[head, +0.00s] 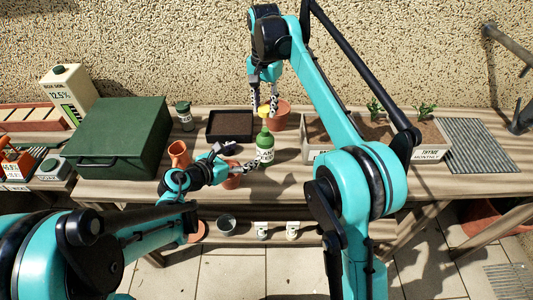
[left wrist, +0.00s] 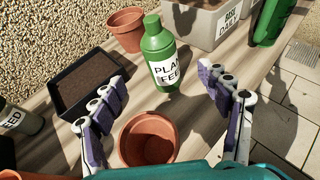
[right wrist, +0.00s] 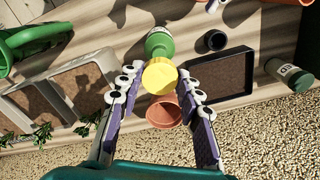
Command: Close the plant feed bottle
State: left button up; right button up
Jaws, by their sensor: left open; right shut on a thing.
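The green plant feed bottle (head: 264,149) stands upright on the bench, its white label showing in the left wrist view (left wrist: 168,68). Its neck has no yellow cap on it. My right gripper (head: 264,104) is shut on the yellow cap (right wrist: 159,76) and holds it above the bottle; in the head view the cap (head: 264,112) is apart from the bottle top. My left gripper (head: 252,166) is open beside the bottle, low over the bench. In the left wrist view the bottle stands just beyond and between its fingertips, not gripped.
A terracotta pot (left wrist: 149,138) sits under my left gripper. Another pot (head: 281,115) stands behind the bottle. A black soil tray (head: 230,125) and a green box (head: 121,137) are to the left. A long planter (head: 318,146) stands to the right, partly behind my right arm.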

pick_arm(q)
jog(key=x, duration=1.2)
jog(key=shift+r, duration=0.1)
jog(key=shift+c, duration=0.2)
grip_shut()
pick_arm(e)
send_over(265, 130)
jog(key=shift+w+f, duration=0.1)
jog(key=shift+f, duration=2.4)
jog(key=shift+f, duration=0.1)
jog(key=shift+f, duration=0.8)
jog(key=shift+f, duration=0.6)
